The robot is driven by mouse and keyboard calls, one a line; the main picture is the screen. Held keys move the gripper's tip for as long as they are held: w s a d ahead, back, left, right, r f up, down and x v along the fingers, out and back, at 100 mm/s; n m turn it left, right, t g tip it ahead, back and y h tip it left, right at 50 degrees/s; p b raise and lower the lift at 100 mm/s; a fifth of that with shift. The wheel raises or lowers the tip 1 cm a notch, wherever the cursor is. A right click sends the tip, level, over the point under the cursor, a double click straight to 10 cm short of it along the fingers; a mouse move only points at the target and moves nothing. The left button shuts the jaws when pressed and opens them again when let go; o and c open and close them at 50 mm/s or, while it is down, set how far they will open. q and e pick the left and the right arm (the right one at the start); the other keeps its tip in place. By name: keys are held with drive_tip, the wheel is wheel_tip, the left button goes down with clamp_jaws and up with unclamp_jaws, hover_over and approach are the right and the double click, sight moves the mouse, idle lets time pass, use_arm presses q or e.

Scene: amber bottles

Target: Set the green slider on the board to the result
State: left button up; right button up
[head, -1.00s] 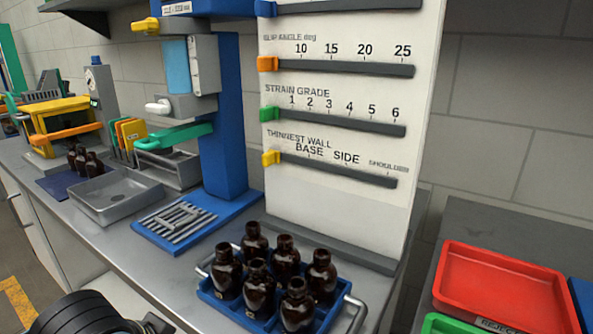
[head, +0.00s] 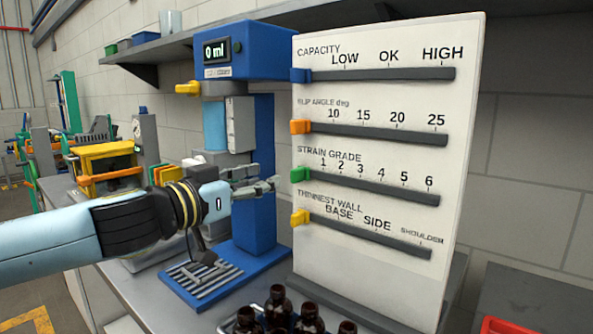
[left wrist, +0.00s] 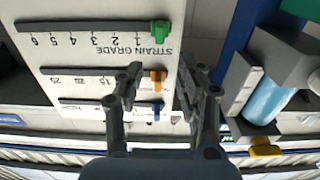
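The white board (head: 390,255) stands upright with several slots and sliders. The green slider (head: 299,174) is at the left end of the STRAIN GRADE row, left of the 1. It also shows in the left wrist view (left wrist: 160,32), upside down. The row's numbers run from 1 to 6. My left gripper (head: 268,181) is just left of the green slider and apart from it. My right gripper is not in view.
Orange (head: 300,126), blue (head: 300,75) and yellow (head: 300,217) sliders sit at the left ends of the other rows. A blue measuring stand (head: 262,215) reading 0 ml is behind my left gripper. Amber bottles (head: 309,318) stand below the board. A red tray (head: 510,328) is at lower right.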

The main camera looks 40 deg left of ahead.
sight(292, 170)
use_arm(q)
drive_tip(key=w, duration=0.3)
drive_tip(key=w+b, duration=0.1)
drive_tip(key=w, duration=0.3)
drive_tip(key=w+d, duration=0.1)
drive_tip(key=w, duration=0.2)
drive_tip(key=shift+w, duration=0.15)
drive_tip(key=shift+a, duration=0.1)
clamp_jaws()
